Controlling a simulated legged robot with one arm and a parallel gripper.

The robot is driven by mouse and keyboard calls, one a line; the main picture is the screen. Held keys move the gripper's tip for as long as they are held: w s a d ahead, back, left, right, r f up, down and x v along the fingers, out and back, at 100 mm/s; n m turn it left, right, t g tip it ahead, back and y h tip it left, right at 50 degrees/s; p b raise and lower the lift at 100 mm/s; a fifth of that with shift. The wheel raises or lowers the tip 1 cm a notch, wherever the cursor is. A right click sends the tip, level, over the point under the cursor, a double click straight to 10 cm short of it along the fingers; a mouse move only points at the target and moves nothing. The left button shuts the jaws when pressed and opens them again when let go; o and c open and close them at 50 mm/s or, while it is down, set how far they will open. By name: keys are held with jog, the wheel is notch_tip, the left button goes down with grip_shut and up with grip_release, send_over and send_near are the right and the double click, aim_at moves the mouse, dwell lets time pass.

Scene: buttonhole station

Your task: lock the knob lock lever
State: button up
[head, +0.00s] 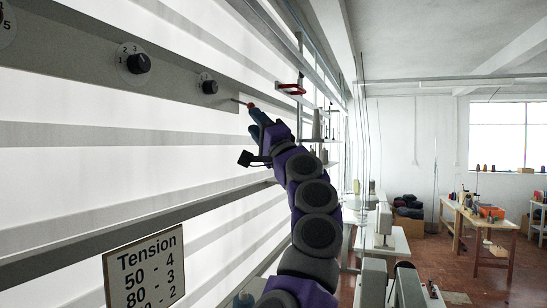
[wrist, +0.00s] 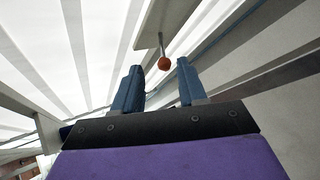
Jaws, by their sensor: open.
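My gripper (head: 257,120) has blue fingers and is open. In the wrist view my gripper (wrist: 159,72) has one finger to each side of the ball, which appears in the gap between the tips. I cannot tell whether a finger touches it. A black knob (head: 209,87) with a white dial sits on the rail left of the lever.
Another black knob (head: 139,63) sits further left on the grey rail (head: 70,57). A tension sign (head: 146,268) hangs at lower left. A red part (head: 291,89) on a bracket is beyond my gripper. Sewing machines and a wooden table (head: 490,222) stand at right.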

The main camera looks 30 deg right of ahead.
jog(key=d+b+v, duration=0.1)
jog(key=b+v, duration=0.1)
jog(key=v, duration=0.6)
jog(key=shift+f, duration=0.25)
jog(key=shift+s, duration=0.15)
jog(key=shift+a, duration=0.1)
